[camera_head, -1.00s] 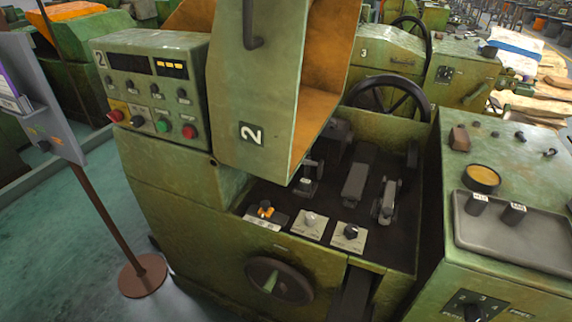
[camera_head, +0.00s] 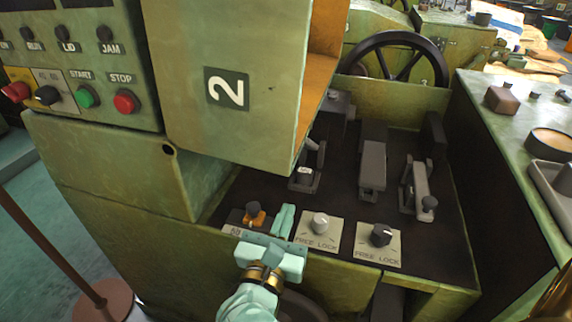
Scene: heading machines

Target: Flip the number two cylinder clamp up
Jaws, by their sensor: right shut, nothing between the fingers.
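My right gripper (camera_head: 284,218) is low in the head view, at the front edge of the machine marked 2. Its fingers are shut and empty, beside a small orange and black lever (camera_head: 254,214). Behind it, in the dark recess, is a small dark toggle clamp (camera_head: 306,172) with a pale tag, partly under the green hood. A grey clamp lever (camera_head: 421,186) with a dark knob lies low at the right of the recess. A long grey block (camera_head: 373,166) sits between them. I cannot read which clamp is the cylinder clamp. My left gripper is not in view.
The hood (camera_head: 237,50) with the 2 plate overhangs the recess at left. Two FREE/LOCK knobs (camera_head: 320,222) (camera_head: 380,235) stand on the recess front. A button panel (camera_head: 85,70) is at left, a black handwheel (camera_head: 393,60) behind, a green console (camera_head: 530,140) at right.

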